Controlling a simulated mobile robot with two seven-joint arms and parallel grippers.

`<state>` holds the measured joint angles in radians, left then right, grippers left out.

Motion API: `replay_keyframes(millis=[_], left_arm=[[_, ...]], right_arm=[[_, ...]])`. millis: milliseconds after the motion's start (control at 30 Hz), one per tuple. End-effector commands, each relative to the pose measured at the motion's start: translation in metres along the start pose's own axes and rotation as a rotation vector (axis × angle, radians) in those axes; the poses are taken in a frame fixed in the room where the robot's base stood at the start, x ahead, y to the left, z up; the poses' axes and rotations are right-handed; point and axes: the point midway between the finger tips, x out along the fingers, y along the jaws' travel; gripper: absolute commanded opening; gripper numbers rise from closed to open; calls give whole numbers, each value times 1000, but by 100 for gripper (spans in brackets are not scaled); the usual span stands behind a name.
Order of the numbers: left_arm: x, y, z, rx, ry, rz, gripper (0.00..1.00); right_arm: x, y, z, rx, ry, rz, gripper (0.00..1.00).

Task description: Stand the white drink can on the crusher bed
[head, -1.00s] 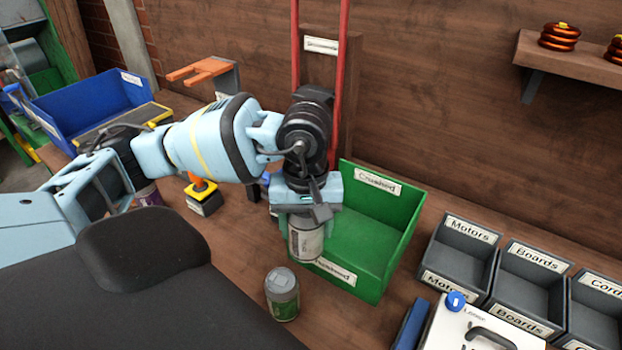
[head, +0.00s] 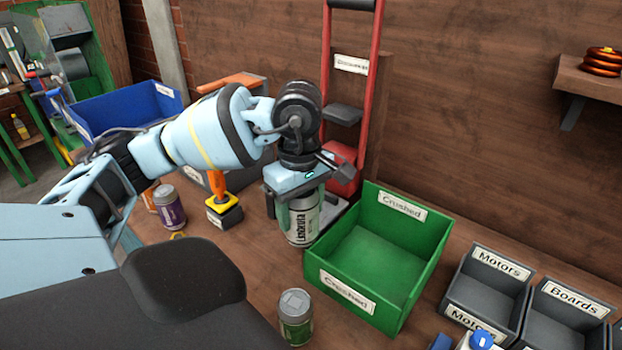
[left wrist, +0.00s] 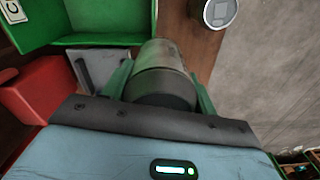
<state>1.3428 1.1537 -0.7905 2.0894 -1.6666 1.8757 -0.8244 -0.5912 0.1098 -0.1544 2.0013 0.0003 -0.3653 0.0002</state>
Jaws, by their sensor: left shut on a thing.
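The white drink can (head: 303,222) has a dark label and hangs roughly upright below my left gripper (head: 301,208), whose jaws are shut on it. In the left wrist view the can (left wrist: 160,66) sits between the green fingers. The crusher has a red frame (head: 374,75) and stands against the back wall. Its pale grey bed (head: 333,213) is partly hidden behind the can and gripper; it also shows in the left wrist view (left wrist: 97,66), beside the can. I cannot tell whether the can touches the bed. My right gripper is not in view.
A green bin (head: 385,255) marked Crushed stands just right of the can. A green-labelled can (head: 295,318) stands in front. A purple can (head: 169,207) and an orange drill (head: 221,200) stand to the left. Grey labelled bins (head: 487,287) are at right.

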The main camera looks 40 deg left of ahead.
Motion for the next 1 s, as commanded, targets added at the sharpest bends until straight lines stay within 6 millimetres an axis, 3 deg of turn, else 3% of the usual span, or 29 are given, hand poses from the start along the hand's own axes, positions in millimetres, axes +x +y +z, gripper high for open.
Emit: replay_keyframes(millis=[600, 1000], left_arm=[[10, 87, -79, 0, -1, 1, 37], [12, 100, -91, 3, 0, 1, 37]], right_arm=[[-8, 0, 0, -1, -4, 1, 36], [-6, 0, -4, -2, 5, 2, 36]])
